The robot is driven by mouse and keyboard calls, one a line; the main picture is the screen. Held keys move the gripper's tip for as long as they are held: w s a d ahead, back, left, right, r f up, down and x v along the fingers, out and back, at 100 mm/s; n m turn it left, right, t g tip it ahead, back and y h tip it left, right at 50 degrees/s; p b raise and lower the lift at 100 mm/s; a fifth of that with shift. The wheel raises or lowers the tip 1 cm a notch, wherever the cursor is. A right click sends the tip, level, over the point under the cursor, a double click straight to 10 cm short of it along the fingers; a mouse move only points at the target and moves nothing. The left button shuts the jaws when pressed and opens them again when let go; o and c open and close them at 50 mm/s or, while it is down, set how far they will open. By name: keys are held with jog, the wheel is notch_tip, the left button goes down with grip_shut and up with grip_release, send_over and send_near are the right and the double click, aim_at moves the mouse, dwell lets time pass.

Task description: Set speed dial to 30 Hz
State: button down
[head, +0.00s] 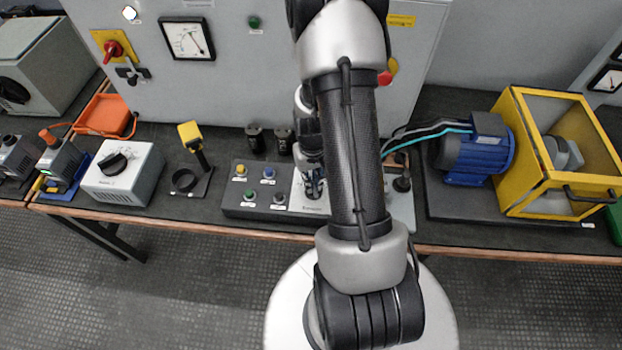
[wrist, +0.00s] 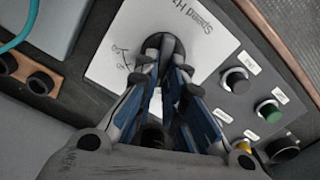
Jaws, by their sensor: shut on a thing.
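The speed dial is a round black knob (wrist: 165,44) on a white plate (wrist: 108,68) lettered "Speed Hz" in the wrist view. My gripper (wrist: 163,72) is shut on the knob, one finger on each side of it. The scale is mostly hidden by the fingers, and I cannot read the knob's setting. In the head view my gripper (head: 313,188) points down at the white plate (head: 310,206) on the control box; the knob is hidden there.
Yellow (head: 240,169), blue (head: 268,172), green (head: 248,195) and grey (head: 279,198) buttons sit left of the dial. A blue motor (head: 478,150) and a yellow guard frame (head: 510,120) stand at right. Dark cylinders stand just behind the box.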

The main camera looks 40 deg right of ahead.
jog(key=m, duration=0.7)
jog(key=shift+s+d, duration=0.25)
jog(key=shift+d, duration=0.1)
dwell(0.4)
jog(key=c, duration=1.7)
grip_release()
jog(key=shift+r, duration=0.15)
notch_tip(320, 180, up, 12)
jog(key=shift+f, duration=0.1)
